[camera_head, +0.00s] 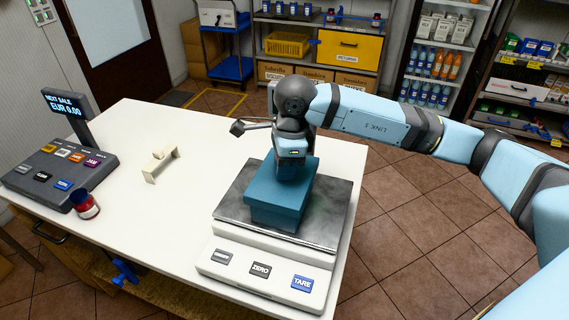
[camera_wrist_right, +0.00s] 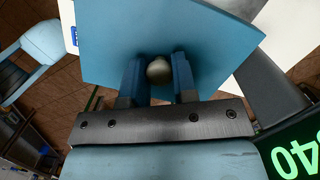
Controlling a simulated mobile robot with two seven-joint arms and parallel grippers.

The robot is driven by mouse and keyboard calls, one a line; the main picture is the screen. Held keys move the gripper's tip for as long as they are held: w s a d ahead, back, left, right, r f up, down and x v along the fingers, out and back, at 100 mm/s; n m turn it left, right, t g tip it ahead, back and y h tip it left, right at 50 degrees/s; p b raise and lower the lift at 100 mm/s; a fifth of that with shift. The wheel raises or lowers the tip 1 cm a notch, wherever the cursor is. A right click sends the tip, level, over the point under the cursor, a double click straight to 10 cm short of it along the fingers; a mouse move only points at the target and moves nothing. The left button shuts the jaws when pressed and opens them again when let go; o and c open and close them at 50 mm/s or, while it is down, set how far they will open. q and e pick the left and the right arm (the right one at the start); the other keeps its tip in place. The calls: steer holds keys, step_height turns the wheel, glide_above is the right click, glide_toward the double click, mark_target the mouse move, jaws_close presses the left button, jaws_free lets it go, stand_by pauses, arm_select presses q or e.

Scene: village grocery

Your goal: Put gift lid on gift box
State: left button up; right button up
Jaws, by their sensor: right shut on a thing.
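The blue gift box (camera_head: 275,216) stands upright on the metal plate of the scale (camera_head: 235,208). My right gripper (camera_head: 290,178) is directly above it, pointing down, and its wrist hides part of the top. In the right wrist view, the blue gift lid (camera_wrist_right: 205,40) lies flat in front of the gripper (camera_wrist_right: 157,75). Its round metallic knob (camera_wrist_right: 158,69) is between the two fingers, which are shut on it. The lid is over the box, but I cannot tell whether it touches the rim all round. My left gripper is not in view.
The scale stands at the right end of the white counter (camera_head: 130,230). A cream bridge-shaped stand (camera_head: 160,163), a cash register (camera_head: 60,172) and a small red-and-blue jar (camera_head: 84,205) stand to the left. The counter's middle is clear. Shelves line the back.

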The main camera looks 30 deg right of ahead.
steer(key=o, duration=1)
step_height(320, 180, up, 14)
steer(key=d+b, duration=0.1)
steer(key=shift+s+d+f, duration=0.15)
steer(key=shift+s+d, duration=0.15)
steer(key=shift+f, duration=0.1)
